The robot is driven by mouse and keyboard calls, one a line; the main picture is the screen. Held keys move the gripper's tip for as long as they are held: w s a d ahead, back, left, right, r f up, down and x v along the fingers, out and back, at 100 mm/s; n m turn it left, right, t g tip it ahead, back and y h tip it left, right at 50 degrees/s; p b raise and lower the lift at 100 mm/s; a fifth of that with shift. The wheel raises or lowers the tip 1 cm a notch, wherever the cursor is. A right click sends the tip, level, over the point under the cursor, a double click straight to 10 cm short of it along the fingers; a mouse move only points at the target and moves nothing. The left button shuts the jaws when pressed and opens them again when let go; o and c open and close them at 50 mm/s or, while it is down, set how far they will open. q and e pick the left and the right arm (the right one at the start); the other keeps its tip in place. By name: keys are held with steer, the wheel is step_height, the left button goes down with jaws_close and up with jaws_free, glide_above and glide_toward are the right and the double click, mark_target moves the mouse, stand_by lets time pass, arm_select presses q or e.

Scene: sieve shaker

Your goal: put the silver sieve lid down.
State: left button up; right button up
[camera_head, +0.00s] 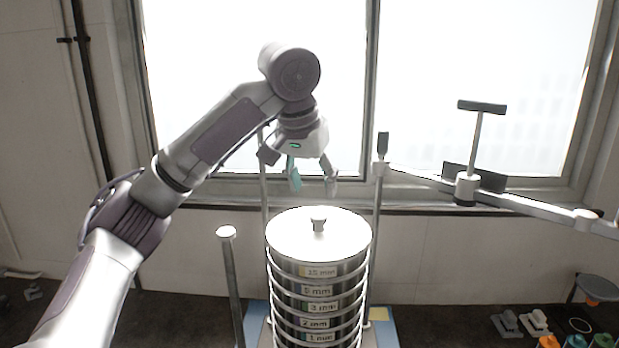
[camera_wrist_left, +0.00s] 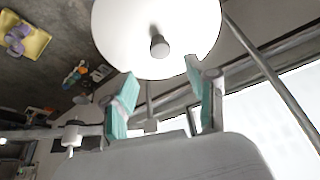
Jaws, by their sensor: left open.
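The silver sieve lid (camera_head: 290,232) lies flat on top of the sieve stack (camera_head: 318,292), with its small knob (camera_head: 318,222) pointing up. My left gripper (camera_head: 313,186) is above the lid, open and empty, its fingertips apart from the knob. In the left wrist view the lid (camera_wrist_left: 115,40) fills the upper middle. Its knob (camera_wrist_left: 159,46) stands clear beyond the two teal fingertips of the left gripper (camera_wrist_left: 162,98). My right gripper is not in view.
Upright rods (camera_head: 232,285) stand around the stack. A swung-out clamp arm (camera_head: 520,204) with a T-handle (camera_head: 481,107) reaches off to the right. Small items (camera_head: 575,340) and a stool (camera_head: 597,288) are at the lower right. Windows are behind.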

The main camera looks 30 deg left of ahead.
arm_select(q)
steer(key=shift+v, duration=1.65)
